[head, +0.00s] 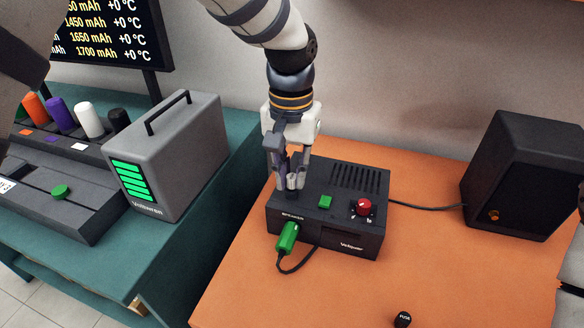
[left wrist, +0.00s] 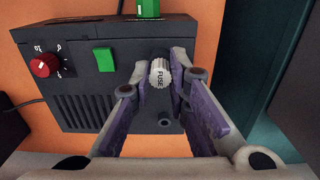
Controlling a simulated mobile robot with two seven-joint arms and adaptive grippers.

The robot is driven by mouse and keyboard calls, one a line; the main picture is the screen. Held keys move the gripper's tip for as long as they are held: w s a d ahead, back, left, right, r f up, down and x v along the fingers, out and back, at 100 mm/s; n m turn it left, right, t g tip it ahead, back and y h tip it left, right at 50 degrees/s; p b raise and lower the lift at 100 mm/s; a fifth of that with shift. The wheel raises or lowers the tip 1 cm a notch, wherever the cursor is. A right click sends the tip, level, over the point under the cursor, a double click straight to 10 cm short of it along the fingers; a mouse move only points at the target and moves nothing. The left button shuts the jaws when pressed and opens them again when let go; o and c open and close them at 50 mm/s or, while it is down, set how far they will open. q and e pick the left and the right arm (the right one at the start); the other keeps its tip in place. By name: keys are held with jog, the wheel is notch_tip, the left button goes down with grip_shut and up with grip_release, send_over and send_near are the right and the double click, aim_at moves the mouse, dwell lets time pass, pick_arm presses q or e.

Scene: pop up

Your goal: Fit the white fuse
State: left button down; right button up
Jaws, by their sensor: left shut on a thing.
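The white fuse (left wrist: 159,75), a ribbed cap marked FUSE, is between the fingertips of my left gripper (left wrist: 163,80). In the head view the left gripper (head: 291,178) points down over the left part of the black box's top (head: 346,176), shut on the fuse (head: 292,182). The fuse's lower end is hidden, so I cannot tell whether it is in a socket. The box also shows in the left wrist view (left wrist: 85,90), with a green button (left wrist: 104,60) and a red knob (left wrist: 44,65). My right gripper is not in view.
A black fuse cap (head: 403,319) lies at the orange table's front. A green plug (head: 287,238) is in the box's front, its cable (head: 296,266) looping below. A black speaker-like box (head: 525,175) stands right. A grey battery case (head: 170,150) stands on the teal table left.

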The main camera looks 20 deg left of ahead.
pick_arm(q)
jog(key=shift+f, duration=0.45)
jog(key=c, duration=1.5)
grip_release()
jog(key=shift+o, duration=0.2)
notch_tip(320, 180, up, 12)
